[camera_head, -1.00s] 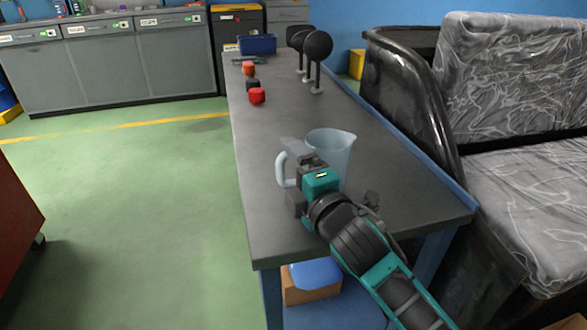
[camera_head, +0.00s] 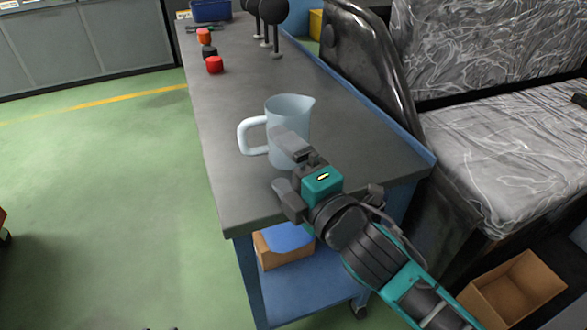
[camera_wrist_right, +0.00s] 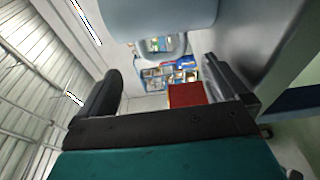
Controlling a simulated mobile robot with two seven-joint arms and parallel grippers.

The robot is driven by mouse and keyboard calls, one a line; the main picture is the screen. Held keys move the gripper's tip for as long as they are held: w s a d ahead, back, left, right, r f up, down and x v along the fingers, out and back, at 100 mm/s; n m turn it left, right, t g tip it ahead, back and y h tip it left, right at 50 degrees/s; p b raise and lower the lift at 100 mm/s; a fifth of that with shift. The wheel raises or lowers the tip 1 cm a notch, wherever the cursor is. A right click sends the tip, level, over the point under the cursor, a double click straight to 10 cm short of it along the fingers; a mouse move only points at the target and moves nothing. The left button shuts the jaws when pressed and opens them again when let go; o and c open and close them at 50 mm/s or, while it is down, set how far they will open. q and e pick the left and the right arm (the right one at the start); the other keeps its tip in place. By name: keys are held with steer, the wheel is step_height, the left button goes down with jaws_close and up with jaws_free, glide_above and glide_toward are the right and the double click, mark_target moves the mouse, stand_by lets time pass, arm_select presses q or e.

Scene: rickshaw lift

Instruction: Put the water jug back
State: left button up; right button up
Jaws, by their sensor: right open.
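The pale, translucent water jug (camera_head: 291,108) stands upright near the front end of the grey table, with its handle (camera_head: 243,136) to the left and its spout to the right. My right gripper (camera_head: 287,168) is open at the near side of the jug. One finger overlaps the lower part of the jug's body in the picture; I cannot tell whether it touches. In the right wrist view the open gripper (camera_wrist_right: 164,88) has nothing between its fingers, and the jug's pale, blurred surface (camera_wrist_right: 160,14) fills the top. My left gripper is not in view.
Red (camera_head: 214,65), black and orange small items lie farther back on the table (camera_head: 225,110), by black round-headed stands (camera_head: 273,12). A box with a blue top (camera_head: 287,240) is on the lower shelf. A dark vehicle seat (camera_head: 490,130) stands close on the right.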

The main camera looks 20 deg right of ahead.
steer(key=shift+v, duration=1.25)
steer(key=shift+s, duration=0.1)
